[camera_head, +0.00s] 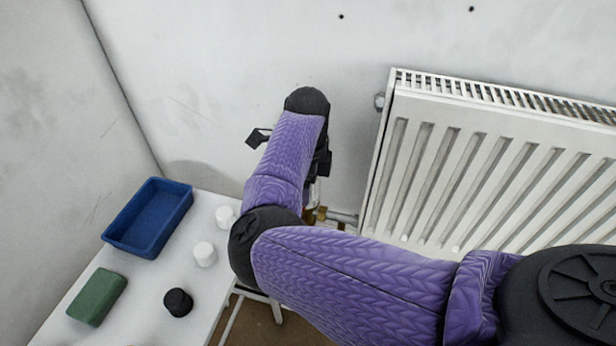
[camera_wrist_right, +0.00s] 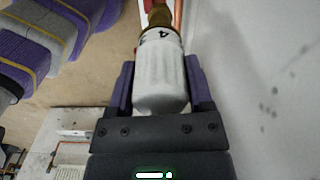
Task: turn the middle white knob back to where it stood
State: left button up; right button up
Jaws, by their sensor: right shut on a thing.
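A white ribbed knob (camera_wrist_right: 160,78) sits on a brass valve (camera_wrist_right: 158,18) in the right wrist view. A dark "4" shows on its band near the valve end. My right gripper (camera_wrist_right: 161,88) is shut on the knob, one purple finger along each side. In the head view my right gripper (camera_head: 322,165) is at the pipe end just left of the radiator (camera_head: 480,170), mostly hidden by my forearm, which also hides most of the knob. My left gripper is not in view.
A white table (camera_head: 140,275) at the lower left carries a blue tray (camera_head: 112,238), a green block (camera_head: 97,297), two loose white knobs (camera_head: 204,254) and a black knob (camera_head: 177,302). The wall (camera_head: 230,70) stands close behind my right gripper.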

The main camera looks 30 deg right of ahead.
jog(key=n+p, duration=0.1)
jog(key=p, duration=0.1)
jog(key=n+p, duration=0.4)
jog(key=shift+r+p, duration=0.25)
jog(key=shift+p, duration=0.15)
jog(key=n+p, duration=0.2)
jog(key=n, duration=0.1)
jog(key=shift+f, duration=0.15)
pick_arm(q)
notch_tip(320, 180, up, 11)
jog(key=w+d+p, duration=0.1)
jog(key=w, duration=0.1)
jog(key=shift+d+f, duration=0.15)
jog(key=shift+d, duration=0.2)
pick_arm(e)
jog(key=shift+n, duration=0.8)
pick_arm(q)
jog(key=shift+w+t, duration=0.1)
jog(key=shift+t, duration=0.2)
pick_arm(e)
jog(key=shift+f, duration=0.1)
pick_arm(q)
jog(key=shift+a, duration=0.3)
pick_arm(e)
jog(key=o, duration=1.3)
jog(key=shift+c, duration=0.2)
